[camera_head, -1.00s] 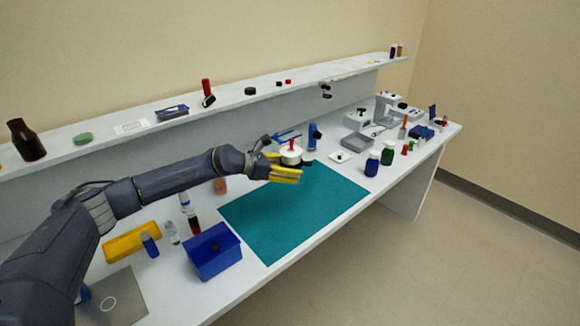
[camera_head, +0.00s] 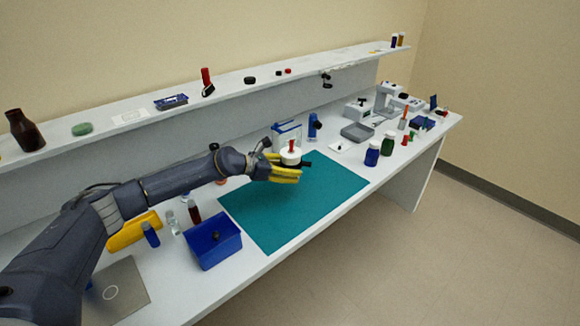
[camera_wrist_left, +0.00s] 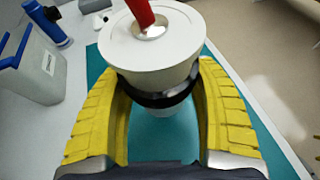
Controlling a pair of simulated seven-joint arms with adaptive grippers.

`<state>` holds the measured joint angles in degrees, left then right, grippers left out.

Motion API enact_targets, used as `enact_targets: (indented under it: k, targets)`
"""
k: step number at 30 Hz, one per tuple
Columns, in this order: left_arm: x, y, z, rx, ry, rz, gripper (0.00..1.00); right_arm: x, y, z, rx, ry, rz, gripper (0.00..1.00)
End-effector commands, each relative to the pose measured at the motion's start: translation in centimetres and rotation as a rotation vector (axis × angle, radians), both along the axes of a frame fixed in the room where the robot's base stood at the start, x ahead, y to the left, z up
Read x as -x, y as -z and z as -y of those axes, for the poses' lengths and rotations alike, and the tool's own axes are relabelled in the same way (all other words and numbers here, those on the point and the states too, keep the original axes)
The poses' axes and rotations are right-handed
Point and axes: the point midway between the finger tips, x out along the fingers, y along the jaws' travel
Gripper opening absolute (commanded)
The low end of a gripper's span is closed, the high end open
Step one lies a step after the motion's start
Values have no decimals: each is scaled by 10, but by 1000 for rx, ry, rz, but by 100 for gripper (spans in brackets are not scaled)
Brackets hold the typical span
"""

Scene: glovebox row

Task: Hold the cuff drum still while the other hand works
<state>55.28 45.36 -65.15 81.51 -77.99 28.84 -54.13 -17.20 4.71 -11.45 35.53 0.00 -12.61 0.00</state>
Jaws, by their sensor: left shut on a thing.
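The cuff drum (camera_head: 291,156) is a white round body with a red handle on top and a black band around its middle. My left gripper (camera_head: 285,170), with yellow fingers, is shut on it above the teal mat (camera_head: 320,208). In the left wrist view the drum (camera_wrist_left: 152,52) sits between the two yellow fingers (camera_wrist_left: 156,98), near the black band. Its red handle leans a little in that view. Its lower part is partly hidden in the head view. My right gripper is in neither view.
A blue bin (camera_head: 214,244) stands left of the mat. Blue (camera_head: 372,153) and green (camera_head: 388,143) bottles stand to the right, near a grey tray (camera_head: 357,132). A shelf (camera_head: 230,92) with small items runs along the back. Much of the mat is bare.

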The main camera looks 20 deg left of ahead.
Motion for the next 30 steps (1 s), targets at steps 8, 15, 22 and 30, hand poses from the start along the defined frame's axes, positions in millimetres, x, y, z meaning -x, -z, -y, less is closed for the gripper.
enact_targets:
  k: [8,15,22,30]
  targets:
    - [0,11,1,0,1,1,28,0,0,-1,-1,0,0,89]
    - [0,21,1,1,1,0,28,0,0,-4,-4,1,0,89]
    - [0,31,1,1,1,0,28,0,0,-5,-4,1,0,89]
    - [-1,42,1,1,1,0,28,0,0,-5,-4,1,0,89]
